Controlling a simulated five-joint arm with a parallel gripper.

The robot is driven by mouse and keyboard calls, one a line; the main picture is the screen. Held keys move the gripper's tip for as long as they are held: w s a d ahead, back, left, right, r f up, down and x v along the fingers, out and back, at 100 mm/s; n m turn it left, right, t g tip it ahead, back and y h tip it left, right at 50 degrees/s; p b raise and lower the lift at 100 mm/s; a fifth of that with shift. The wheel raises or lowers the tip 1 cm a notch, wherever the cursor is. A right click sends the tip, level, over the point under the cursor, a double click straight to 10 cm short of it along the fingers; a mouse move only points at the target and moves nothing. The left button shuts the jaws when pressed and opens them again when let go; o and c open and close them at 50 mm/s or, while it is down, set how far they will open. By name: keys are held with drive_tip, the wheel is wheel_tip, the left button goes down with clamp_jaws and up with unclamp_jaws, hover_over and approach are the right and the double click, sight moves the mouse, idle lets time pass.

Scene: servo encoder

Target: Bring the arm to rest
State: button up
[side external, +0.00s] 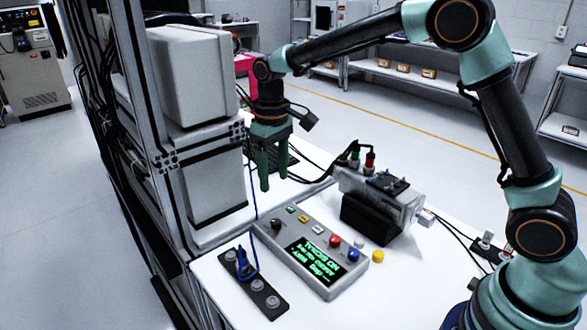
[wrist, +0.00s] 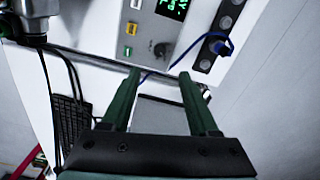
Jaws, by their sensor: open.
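My gripper (side external: 273,181) hangs pointing down above the far left part of the white table, behind the grey control box. Its two green fingers are apart with nothing between them. In the wrist view my gripper (wrist: 160,75) also shows its fingers spread and empty. The control box (side external: 311,250) has a lit screen with green text, a black knob and coloured buttons. It shows partly at the top of the wrist view (wrist: 143,30). The gripper appears apart from the box.
A grey servo unit (side external: 400,203) sits in a black cradle (side external: 368,221) right of the box. A black strip (side external: 270,300) with round sockets and a blue cable (side external: 248,270) lies in front. A metal frame (side external: 160,150) and grey cabinet stand at left. A keyboard (wrist: 72,125) lies nearby.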

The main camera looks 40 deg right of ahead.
drive_tip(key=shift+r, duration=0.3)
drive_tip(key=s+d+r+m+t, duration=0.1)
drive_tip(key=s+d+r+t, duration=0.3)
drive_tip(key=s+r, duration=0.5)
drive_tip(key=s+d+m+t, duration=0.1)
drive_tip(key=s+d, duration=0.4)
drive_tip(key=s, duration=0.4)
drive_tip(key=shift+s+f+t, duration=0.25)
drive_tip(key=shift+f+t, duration=0.05)
drive_tip(key=shift+f, duration=0.05)
